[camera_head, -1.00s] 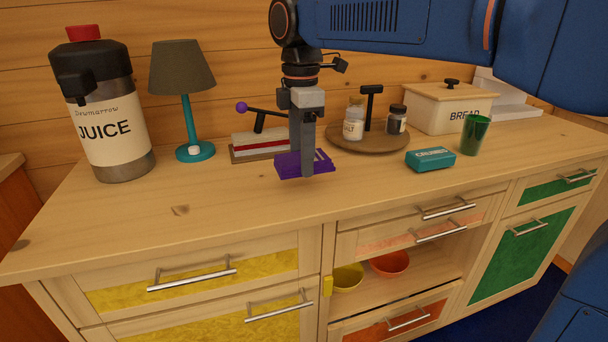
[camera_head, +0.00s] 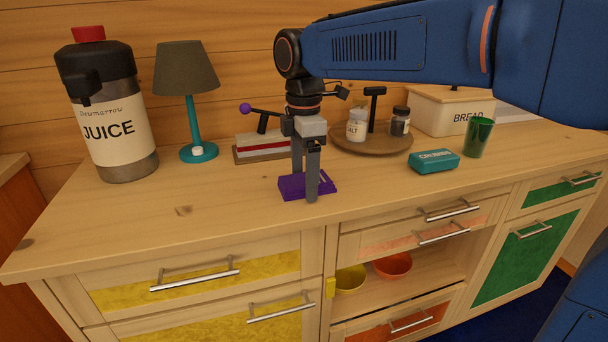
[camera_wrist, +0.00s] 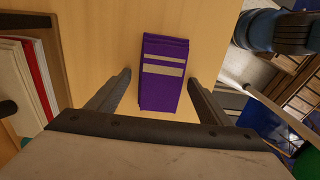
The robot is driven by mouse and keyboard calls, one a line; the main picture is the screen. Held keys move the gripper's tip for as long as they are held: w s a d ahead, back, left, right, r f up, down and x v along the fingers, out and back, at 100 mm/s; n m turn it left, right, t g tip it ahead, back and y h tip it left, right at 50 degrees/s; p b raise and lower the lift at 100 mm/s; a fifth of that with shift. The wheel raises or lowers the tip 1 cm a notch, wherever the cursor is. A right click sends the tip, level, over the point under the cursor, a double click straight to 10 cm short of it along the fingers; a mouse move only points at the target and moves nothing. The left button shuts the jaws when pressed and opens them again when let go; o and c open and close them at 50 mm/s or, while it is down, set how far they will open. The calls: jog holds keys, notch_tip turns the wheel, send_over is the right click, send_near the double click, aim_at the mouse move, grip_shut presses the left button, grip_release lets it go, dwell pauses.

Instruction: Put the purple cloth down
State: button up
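The purple cloth (camera_head: 292,188) is a folded flat bundle with pale stripes, lying on the wooden counter near its front edge. In the wrist view the cloth (camera_wrist: 162,88) lies between the two fingers, with a gap on each side. My gripper (camera_head: 305,192) points down over the cloth, fingers apart. The wrist view shows the fingers open (camera_wrist: 160,95), not touching the cloth. The near finger hides part of the cloth in the head view.
A red-and-white block device with a purple-knobbed lever (camera_head: 262,146) stands behind. A round tray (camera_head: 372,145) with jars, a teal box (camera_head: 433,161) and a green cup (camera_head: 479,137) are right. A lamp (camera_head: 199,152) and juice dispenser (camera_head: 123,165) are left. The counter's front left (camera_head: 130,222) is clear.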

aim_at(304, 178)
notch_tip(304, 178, up, 12)
jog(key=shift+r, duration=0.15)
dwell(0.7)
jog(key=s+d+f+m+t, duration=0.1)
jog(key=s+d+f+m, duration=0.4)
jog(key=d, duration=0.4)
jog(key=s+d+f+m+t, duration=0.1)
jog(key=s+d+f+m, duration=0.4)
jog(key=d, duration=0.4)
jog(key=s+d+f+m+t, duration=0.1)
jog(key=s+d+f+m, duration=0.3)
jog(key=f, duration=0.4)
jog(key=s+d+f+m+t, duration=0.1)
jog(key=s+d+f+m, duration=0.4)
jog(key=s+f+m, duration=0.1)
notch_tip(304, 178, down, 2)
jog(key=shift+s+d+m+t, duration=0.3)
jog(key=shift+m+t, duration=0.1)
jog(key=shift+m, duration=0.2)
jog(key=shift+o, duration=0.7)
